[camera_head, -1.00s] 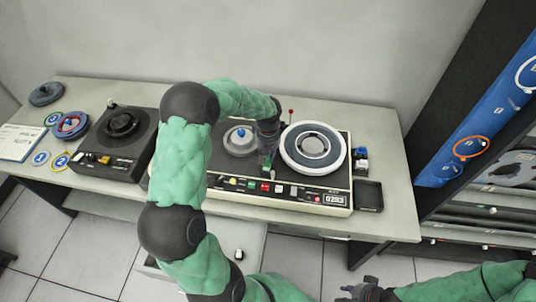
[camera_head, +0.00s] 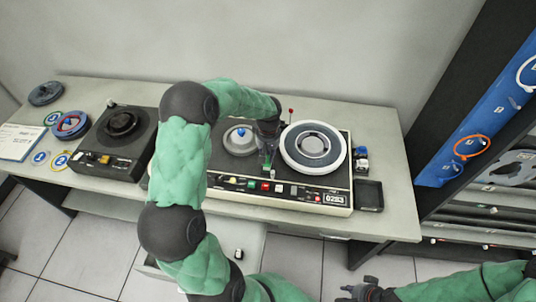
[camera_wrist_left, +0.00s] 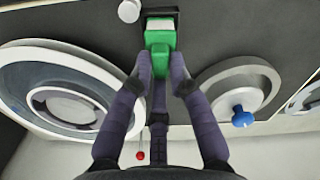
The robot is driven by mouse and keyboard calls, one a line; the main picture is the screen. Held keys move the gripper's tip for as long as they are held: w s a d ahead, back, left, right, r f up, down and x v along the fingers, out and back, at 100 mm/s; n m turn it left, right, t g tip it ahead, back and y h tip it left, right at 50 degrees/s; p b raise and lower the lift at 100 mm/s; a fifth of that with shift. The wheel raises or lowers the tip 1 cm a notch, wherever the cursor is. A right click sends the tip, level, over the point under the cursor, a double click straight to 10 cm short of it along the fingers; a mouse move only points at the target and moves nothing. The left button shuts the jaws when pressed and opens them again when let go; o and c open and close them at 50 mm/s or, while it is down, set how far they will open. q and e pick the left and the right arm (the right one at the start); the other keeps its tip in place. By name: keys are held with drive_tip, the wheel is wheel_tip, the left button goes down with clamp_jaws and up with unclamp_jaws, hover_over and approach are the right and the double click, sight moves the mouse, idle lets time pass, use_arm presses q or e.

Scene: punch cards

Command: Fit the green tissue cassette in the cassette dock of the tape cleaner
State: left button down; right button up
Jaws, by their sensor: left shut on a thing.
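The green tissue cassette (camera_wrist_left: 160,42) with a white section shows in the left wrist view, between the two fingers of my left gripper (camera_wrist_left: 160,66). The gripper is shut on it. The cassette's far end reaches the dark-framed cassette dock (camera_wrist_left: 176,14) at the top of that view; I cannot tell how deep it sits. In the head view my left gripper (camera_head: 268,158) is over the tape cleaner (camera_head: 310,193), between its two reels, and largely hides the cassette and dock. My right gripper (camera_head: 355,292) is at the bottom edge, away from the table; its fingers are unclear.
The white-rimmed reel (camera_head: 313,147) stands close beside my left gripper, with the blue-knobbed hub (camera_head: 240,138) on the other side. A red-tipped lever (camera_head: 291,112) rises behind. A black tray (camera_head: 369,195) is at the right; another deck (camera_head: 112,143) is at the left.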

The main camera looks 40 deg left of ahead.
sight(268, 157)
use_arm(q)
drive_tip(key=shift+f+b, duration=0.45)
drive_tip(key=shift+f, duration=0.25)
drive_tip(key=c, duration=1.1)
unclamp_jaws()
drive_tip(key=shift+c, duration=1.3)
drive_tip(key=shift+r, duration=0.1)
drive_tip(key=shift+r+p, duration=2.45)
drive_tip(key=shift+r, duration=1.5)
